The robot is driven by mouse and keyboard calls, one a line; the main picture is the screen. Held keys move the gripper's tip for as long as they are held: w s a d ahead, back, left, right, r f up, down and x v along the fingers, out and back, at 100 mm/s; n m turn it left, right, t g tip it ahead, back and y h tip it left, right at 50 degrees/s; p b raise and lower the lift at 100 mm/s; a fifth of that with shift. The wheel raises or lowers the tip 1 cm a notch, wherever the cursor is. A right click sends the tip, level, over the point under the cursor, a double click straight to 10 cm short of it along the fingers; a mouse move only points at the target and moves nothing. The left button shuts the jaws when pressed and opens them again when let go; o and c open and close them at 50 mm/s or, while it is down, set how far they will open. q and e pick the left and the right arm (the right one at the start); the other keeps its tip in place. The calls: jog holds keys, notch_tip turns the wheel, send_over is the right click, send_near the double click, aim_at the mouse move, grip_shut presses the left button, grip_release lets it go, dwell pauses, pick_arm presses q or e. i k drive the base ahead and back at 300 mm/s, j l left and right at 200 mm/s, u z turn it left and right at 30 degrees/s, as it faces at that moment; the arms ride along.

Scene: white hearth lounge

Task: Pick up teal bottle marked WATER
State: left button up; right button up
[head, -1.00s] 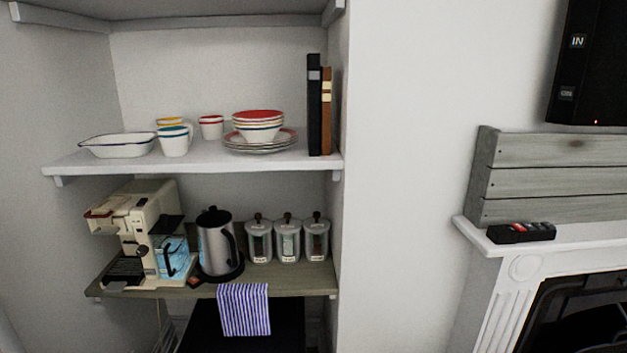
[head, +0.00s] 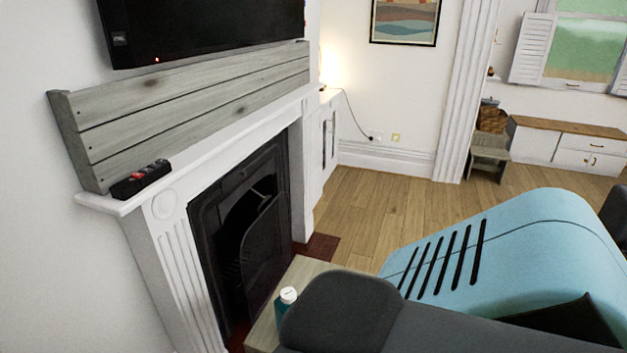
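A small teal bottle (head: 284,304) with a white cap stands upright on a pale wooden table (head: 264,334) in the head view, low and left of centre. The dark grey furniture in front hides part of the bottle and table. No marking can be read on the bottle from here. Neither of my grippers shows in the view.
A white fireplace (head: 180,270) with a dark grate stands left of the table. A dark grey seat (head: 345,305) and a blue slatted chair (head: 510,250) crowd the right. Wooden floor (head: 375,205) is clear beyond.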

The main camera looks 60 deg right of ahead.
aim_at(287, 296)
jog(key=z, duration=1.6)
jog(key=k+l, duration=0.05)
